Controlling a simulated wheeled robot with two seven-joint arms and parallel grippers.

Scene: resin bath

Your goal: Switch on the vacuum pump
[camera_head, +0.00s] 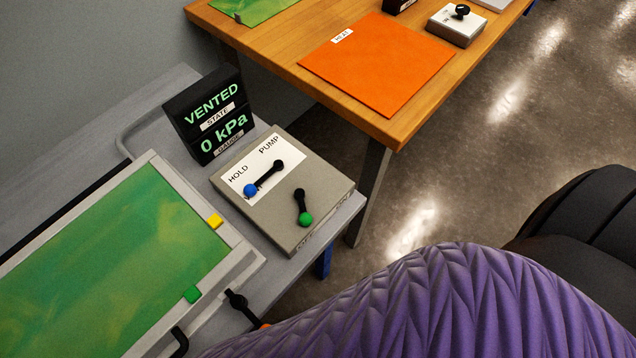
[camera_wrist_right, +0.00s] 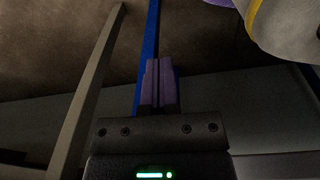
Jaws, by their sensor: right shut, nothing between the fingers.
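The grey control box (camera_head: 240,205) sits on the grey bench, with a white plate lettered HOLD and PUMP. A black lever on it has a blue knob (camera_head: 250,190) at the HOLD side. A second black lever has a green knob (camera_head: 305,219), pointing toward the box's front edge, where lettering is too small to read. The black display (camera_head: 208,116) behind it reads VENTED and 0 kPa. My right gripper (camera_wrist_right: 160,62) shows in the right wrist view, shut and empty, away from the levers. My left gripper is not in view.
A framed green bath (camera_head: 120,245) with yellow and green tabs lies left of the box. A small black lever (camera_head: 236,299) is by its corner. A wooden table (camera_head: 285,45) with an orange mat (camera_head: 380,62) stands behind. A blue leg (camera_wrist_right: 150,40) rises behind my right fingers.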

